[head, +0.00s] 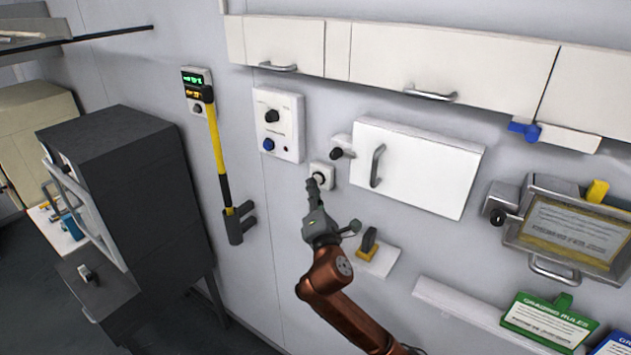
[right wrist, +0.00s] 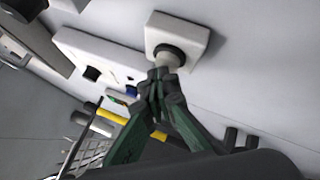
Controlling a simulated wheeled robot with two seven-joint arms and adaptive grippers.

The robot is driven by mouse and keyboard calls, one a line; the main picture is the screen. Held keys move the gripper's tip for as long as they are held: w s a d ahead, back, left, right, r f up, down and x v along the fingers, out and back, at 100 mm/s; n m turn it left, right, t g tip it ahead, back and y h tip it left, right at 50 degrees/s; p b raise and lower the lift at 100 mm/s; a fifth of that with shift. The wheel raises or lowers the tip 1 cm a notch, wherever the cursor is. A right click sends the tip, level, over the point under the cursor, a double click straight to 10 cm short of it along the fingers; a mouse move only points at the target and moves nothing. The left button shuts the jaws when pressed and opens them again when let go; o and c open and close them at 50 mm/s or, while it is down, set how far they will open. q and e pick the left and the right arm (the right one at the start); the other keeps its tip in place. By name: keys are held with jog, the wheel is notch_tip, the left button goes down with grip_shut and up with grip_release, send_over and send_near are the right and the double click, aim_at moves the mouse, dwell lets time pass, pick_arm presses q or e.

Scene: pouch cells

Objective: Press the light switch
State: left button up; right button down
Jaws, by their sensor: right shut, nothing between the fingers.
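The light switch (head: 321,176) is a small white square plate with a dark-ringed round button, mounted on the grey wall. In the right wrist view the switch (right wrist: 178,38) shows its pale button inside a dark ring. My right gripper (head: 313,184) is shut and empty, with its fingertips at the button. In the right wrist view the closed fingertips (right wrist: 162,76) overlap the button's end and look to be touching it; whether the button is pushed in I cannot tell. My left gripper is not in view.
A control panel (head: 279,124) with knobs is above left of the switch. A white cabinet door (head: 417,168) with a handle is to its right. A yellow-handled tool (head: 217,146) hangs at left. A small lever on a white plate (head: 369,249) is below right.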

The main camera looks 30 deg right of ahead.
jog(key=shift+w+d, duration=0.1)
jog(key=shift+d, duration=0.05)
dwell(0.3)
jog(key=shift+s+a+p, duration=0.25)
jog(key=shift+a+p, duration=0.2)
jog(key=shift+a, duration=0.1)
jog(key=s+a+p, duration=0.1)
jog(key=s+a, duration=0.1)
jog(key=a, duration=0.3)
jog(key=shift+s+a+p, duration=0.15)
jog(key=shift+a+p, duration=0.15)
jog(key=shift+p, duration=0.05)
dwell(0.5)
